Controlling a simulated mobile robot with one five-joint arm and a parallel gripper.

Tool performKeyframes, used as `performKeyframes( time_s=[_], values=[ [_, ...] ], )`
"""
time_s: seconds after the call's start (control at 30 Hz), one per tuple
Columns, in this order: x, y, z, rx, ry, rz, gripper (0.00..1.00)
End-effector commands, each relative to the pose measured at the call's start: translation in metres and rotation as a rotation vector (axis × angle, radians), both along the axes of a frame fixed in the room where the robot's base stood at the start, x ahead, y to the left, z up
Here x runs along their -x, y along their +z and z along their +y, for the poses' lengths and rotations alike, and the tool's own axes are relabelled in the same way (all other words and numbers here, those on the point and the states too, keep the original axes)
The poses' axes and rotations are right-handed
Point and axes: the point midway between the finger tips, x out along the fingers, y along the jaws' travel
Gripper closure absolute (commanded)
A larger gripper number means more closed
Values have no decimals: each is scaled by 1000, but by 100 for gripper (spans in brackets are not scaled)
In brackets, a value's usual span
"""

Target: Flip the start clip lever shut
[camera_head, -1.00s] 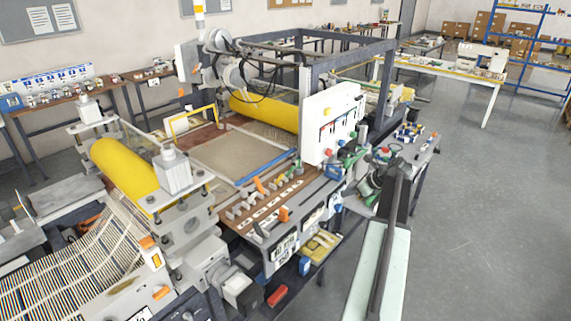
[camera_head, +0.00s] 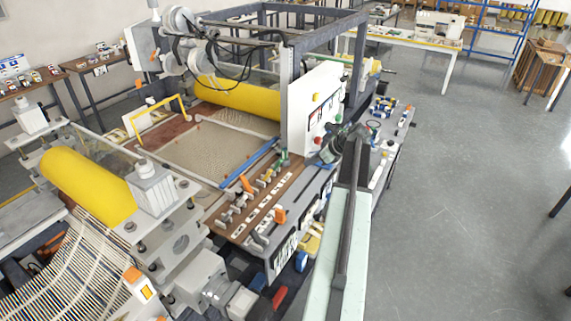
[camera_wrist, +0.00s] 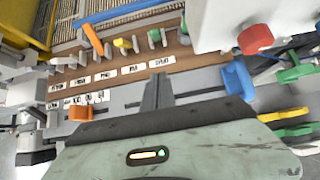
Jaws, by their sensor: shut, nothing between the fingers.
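A row of small clip levers stands on the brown strip along the machine's front edge. In the wrist view, an orange lever (camera_wrist: 93,38) stands upright, with a yellow lever (camera_wrist: 122,45) and green levers (camera_wrist: 154,36) to its right. White label cards (camera_wrist: 132,69) lie in front of them; their print is too small to read surely, so I cannot tell which lever is the start clip. My gripper (camera_wrist: 158,88) is shut and empty, its tips near the rightmost label and apart from the levers. In the head view the orange lever (camera_head: 246,183) also shows.
A blue handle (camera_wrist: 238,82) is close on the right of my gripper, and a red knob (camera_wrist: 255,39) sits on the white control panel (camera_head: 313,110). Another orange handle (camera_wrist: 80,113) is at lower left. Yellow rollers (camera_head: 85,185) flank the mesh bed. Open floor lies right.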

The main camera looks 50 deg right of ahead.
Motion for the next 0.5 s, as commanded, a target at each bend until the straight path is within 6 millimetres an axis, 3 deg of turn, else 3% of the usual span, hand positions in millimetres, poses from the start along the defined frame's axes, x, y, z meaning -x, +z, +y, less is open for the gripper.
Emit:
performKeyframes(
  time_s=[0.17,0.5],
  values=[
    [-12,-17,3,0,3,0,100],
    [-62,-72,15,0,4,-1,100]
  ],
)
